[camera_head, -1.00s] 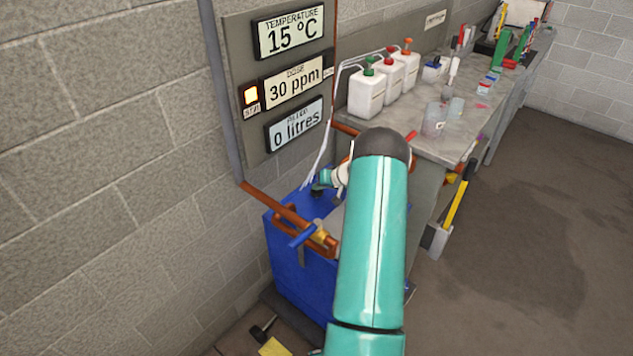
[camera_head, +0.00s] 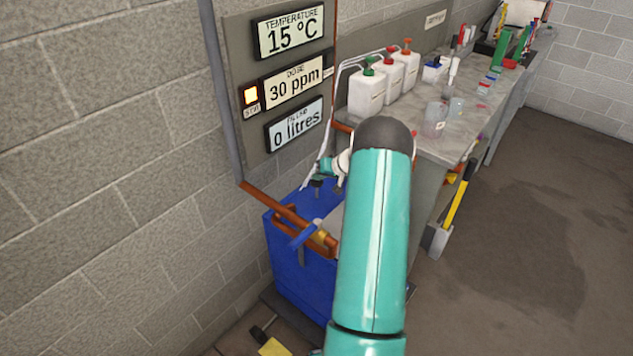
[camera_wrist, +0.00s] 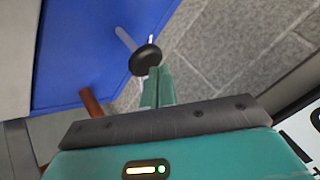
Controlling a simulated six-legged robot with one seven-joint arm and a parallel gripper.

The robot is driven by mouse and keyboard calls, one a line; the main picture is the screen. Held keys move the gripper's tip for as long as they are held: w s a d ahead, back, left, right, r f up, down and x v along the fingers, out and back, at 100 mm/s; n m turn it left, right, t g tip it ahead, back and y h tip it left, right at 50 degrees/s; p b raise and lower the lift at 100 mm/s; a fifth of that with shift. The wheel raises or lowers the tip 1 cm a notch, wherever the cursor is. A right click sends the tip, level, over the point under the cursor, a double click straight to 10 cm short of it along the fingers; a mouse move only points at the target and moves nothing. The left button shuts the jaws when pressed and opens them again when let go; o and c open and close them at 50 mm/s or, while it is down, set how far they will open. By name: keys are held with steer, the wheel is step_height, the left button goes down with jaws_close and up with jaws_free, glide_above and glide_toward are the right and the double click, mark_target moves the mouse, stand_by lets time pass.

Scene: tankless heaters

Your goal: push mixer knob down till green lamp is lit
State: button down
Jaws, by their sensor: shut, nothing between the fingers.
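In the head view a small dark knob (camera_head: 317,182) shows at the top of the blue tank (camera_head: 302,285). My gripper (camera_wrist: 155,71) is shut and empty, its teal fingertips close to the knob's edge. It also shows in the head view (camera_head: 324,168), just above the knob. I cannot tell whether they touch. An amber lamp (camera_head: 250,95) is lit on the panel. I see no lit green lamp on it.
The panel (camera_head: 238,50) shows 15 °C, 30 ppm and 0 litres. Copper pipe (camera_head: 265,201) with a blue-handled valve (camera_head: 304,236) runs over the tank's front. White canisters (camera_head: 367,93) stand on the bench (camera_head: 455,147). My arm hides part of the tank.

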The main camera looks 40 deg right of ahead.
mark_target(319, 183)
steer(key=shift+r, duration=0.5)
steer(key=shift+r, duration=0.15)
steer(key=shift+r, duration=2.4)
